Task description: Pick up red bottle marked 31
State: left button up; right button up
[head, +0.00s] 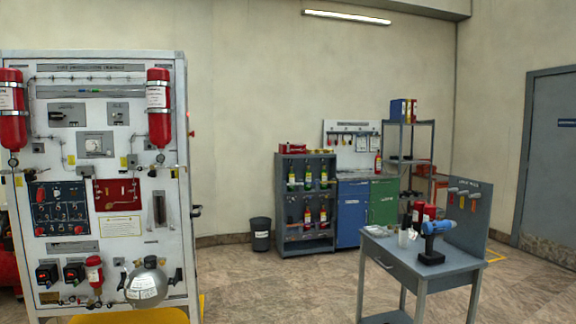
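Several red bottles are in view, and I cannot read the number 31 on any of them. A large red cylinder (12,122) is clamped at the panel's upper left, and another red cylinder (159,122) at its upper right. A small red bottle (94,272) with a white label is mounted low on the panel. A red container (428,211) stands on the small grey table. More red bottles (307,217) stand on the grey shelf unit's lower shelf. Neither of my grippers is in view.
The white trainer panel (140,220) fills the left. The grey table (428,268) at right holds a blue drill (436,240). A black bin (260,234) stands beside the grey shelf unit (282,205). The floor (285,285) between panel and table is clear.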

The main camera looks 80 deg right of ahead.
aim_at(377, 160)
jog(key=z, duration=3.4)
